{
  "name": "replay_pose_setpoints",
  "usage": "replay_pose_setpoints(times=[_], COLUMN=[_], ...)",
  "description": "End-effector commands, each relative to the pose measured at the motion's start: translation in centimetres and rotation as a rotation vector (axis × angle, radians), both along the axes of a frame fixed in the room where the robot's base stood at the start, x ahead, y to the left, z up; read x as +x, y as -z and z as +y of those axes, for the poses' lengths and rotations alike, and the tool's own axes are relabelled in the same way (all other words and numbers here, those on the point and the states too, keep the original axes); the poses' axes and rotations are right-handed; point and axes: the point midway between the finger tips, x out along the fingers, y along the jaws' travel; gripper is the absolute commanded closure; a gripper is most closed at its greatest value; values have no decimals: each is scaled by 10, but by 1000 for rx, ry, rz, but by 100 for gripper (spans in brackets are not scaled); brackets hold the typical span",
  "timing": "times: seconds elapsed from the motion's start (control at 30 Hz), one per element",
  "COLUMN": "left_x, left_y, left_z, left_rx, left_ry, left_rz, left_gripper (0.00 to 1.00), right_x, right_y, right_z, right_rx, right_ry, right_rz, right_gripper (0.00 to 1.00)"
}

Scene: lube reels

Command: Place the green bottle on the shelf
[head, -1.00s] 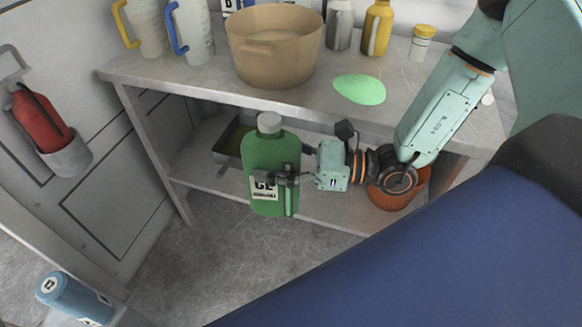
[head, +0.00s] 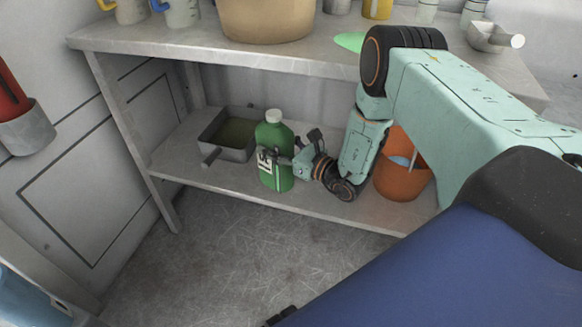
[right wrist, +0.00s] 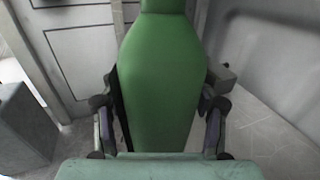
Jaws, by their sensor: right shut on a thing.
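The green bottle (head: 274,140) is upright, with a white cap and a white label, at the lower shelf (head: 310,200) of the metal bench. My right gripper (head: 279,162) is shut on its body from the right. In the right wrist view the bottle (right wrist: 160,85) fills the middle, with a finger on each side. I cannot tell whether its base touches the shelf. My left gripper is not clearly in view; a small dark part shows at the bottom edge of the head view.
A grey tray (head: 232,135) stands left of the bottle on the lower shelf. An orange bucket (head: 402,172) stands to the right, behind my arm. The bench top (head: 200,45) is above, holding a tan tub (head: 265,18) and several containers. The shelf's front middle is clear.

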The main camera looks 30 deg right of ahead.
Motion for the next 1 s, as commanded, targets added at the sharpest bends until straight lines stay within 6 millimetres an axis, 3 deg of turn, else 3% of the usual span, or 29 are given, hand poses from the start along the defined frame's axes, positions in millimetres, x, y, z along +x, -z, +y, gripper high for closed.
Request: replay_pose_setpoints(times=[0.03,0.2,0.4,0.57,0.8,1.0], left_x=[0,0,0,0,0,0], left_y=[14,26,29,30,49,57], left_z=[0,0,0,0,0,0], left_rx=[0,0,0,0,0,0], left_ry=[0,0,0,0,0,0], left_rz=[0,0,0,0,0,0], left_gripper=[60,60,60,60,60,60], right_x=[18,56,74,77,76,77], right_y=[4,-3,-17,-18,22,40], right_z=[-13,-57,-91,-101,-102,-102], right_rx=[0,2,1,1,-1,1], right_ry=[59,258,400,443,447,447], right_rz=[-16,-15,-12,-10,-7,-10], right_gripper=[100,100,100,100,100,100])
